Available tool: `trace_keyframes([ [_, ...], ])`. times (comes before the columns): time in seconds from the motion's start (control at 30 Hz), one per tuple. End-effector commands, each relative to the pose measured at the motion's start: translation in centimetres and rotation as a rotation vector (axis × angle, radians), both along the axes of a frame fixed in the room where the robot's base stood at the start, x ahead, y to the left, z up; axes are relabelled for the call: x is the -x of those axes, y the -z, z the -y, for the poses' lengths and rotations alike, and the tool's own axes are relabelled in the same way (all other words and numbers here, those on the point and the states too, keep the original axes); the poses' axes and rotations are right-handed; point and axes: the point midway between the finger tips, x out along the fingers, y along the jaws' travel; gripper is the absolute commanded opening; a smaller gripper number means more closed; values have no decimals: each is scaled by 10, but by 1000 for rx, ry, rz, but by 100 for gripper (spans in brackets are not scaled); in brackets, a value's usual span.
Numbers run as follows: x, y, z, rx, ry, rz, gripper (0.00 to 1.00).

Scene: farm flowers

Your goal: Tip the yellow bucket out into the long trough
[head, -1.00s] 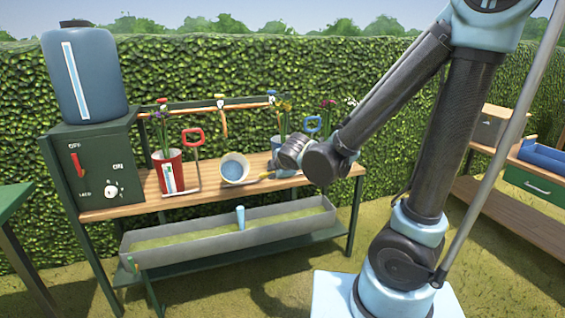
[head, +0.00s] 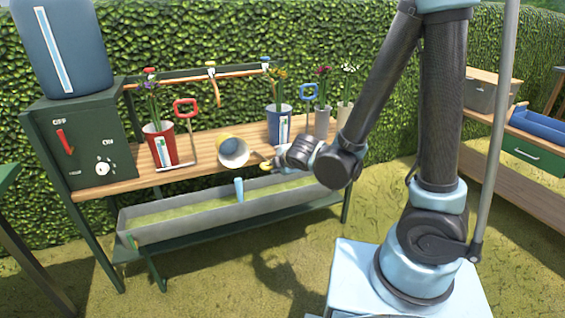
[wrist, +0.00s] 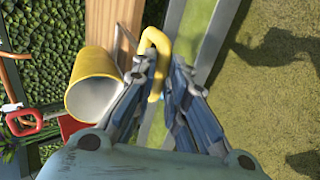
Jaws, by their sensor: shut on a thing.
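The yellow bucket (head: 222,145) is tipped on its side in the head view, its pale mouth facing me, near the bench's front edge and above the long trough. In the wrist view, the bucket (wrist: 92,68) shows a grey-white inside; I cannot tell whether anything is left in it. My gripper (head: 268,165) is to the right of the bucket. In the wrist view, my gripper (wrist: 160,75) is shut on its yellow handle (wrist: 156,36). The long grey trough (head: 185,228) lies below the bench, with a greenish bed inside.
A blue upright piece (head: 239,189) stands at the trough's middle. On the wooden bench (head: 110,184) are a red flower bucket (head: 158,145) and a blue one (head: 280,122). A green control box (head: 85,140) with a blue tank (head: 62,45) is at left.

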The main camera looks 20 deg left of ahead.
Motion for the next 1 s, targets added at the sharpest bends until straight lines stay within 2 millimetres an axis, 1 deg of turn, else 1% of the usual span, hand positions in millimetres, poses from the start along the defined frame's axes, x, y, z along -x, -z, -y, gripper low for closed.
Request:
trace_keyframes([
  [0.47, 3, 2, -3, -1, -5, -1, 0],
  [0.5, 3, 1, -3, -1, -5, -1, 20],
  [0.57, 3, 1, -3, -1, -5, -1, 33],
  [1.0, 4, 0, -2, -1, -6, 0, 33],
])
